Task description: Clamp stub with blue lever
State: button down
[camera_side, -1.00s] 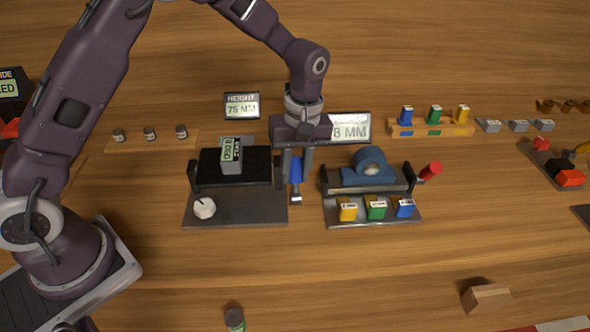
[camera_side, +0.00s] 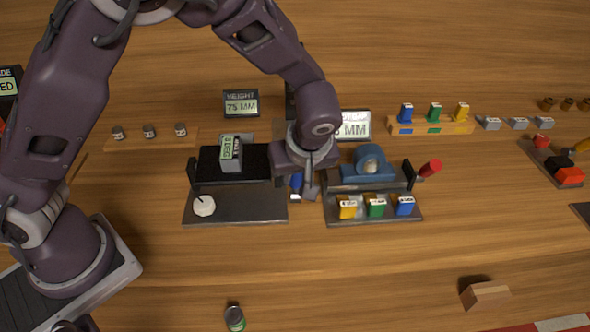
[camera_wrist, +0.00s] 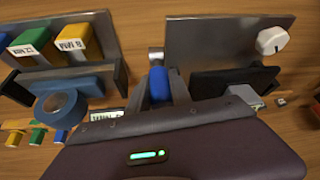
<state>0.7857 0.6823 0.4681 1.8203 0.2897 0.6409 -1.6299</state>
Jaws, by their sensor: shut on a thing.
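The blue lever (camera_side: 296,181) stands between the left fixture and the right fixture. My gripper (camera_side: 311,182) is at it, tilted, and hides much of it in the side view. In the wrist view the blue lever (camera_wrist: 158,84) sits between the two fingers of my gripper (camera_wrist: 160,90), which are shut on it. The right fixture carries a blue ring-shaped block (camera_side: 370,166) with a pale round piece in its opening. I cannot tell whether that piece is the stub.
The left fixture (camera_side: 235,206) has a white knob (camera_side: 204,206) and a small readout block (camera_side: 231,153). The right fixture (camera_side: 372,218) holds yellow, green and blue tags and a red-ended handle (camera_side: 430,168). A height display (camera_side: 241,103) stands behind. The front table is mostly clear.

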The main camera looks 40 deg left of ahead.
aim_at(295, 187)
jog(key=shift+s+d+t+y, duration=0.3)
jog(key=shift+d+t+y, duration=0.1)
jog(key=shift+t+y, duration=0.2)
jog(key=shift+s+d+t+y, duration=0.3)
jog(key=shift+d+t+y, duration=0.05)
jog(key=shift+t+y, duration=0.25)
jog(key=shift+s+d+f+t+y, duration=0.2)
jog(key=shift+s+d+t+y, duration=0.1)
jog(key=shift+t+y, duration=0.25)
jog(key=shift+s+d+f+t+y, duration=0.2)
jog(key=shift+s+t+y, duration=0.05)
jog(key=shift+t+y, duration=0.25)
jog(key=c, duration=1.2)
grip_release()
jog(key=shift+o, duration=0.2)
jog(key=v, duration=0.7)
jog(key=shift+d, duration=0.1)
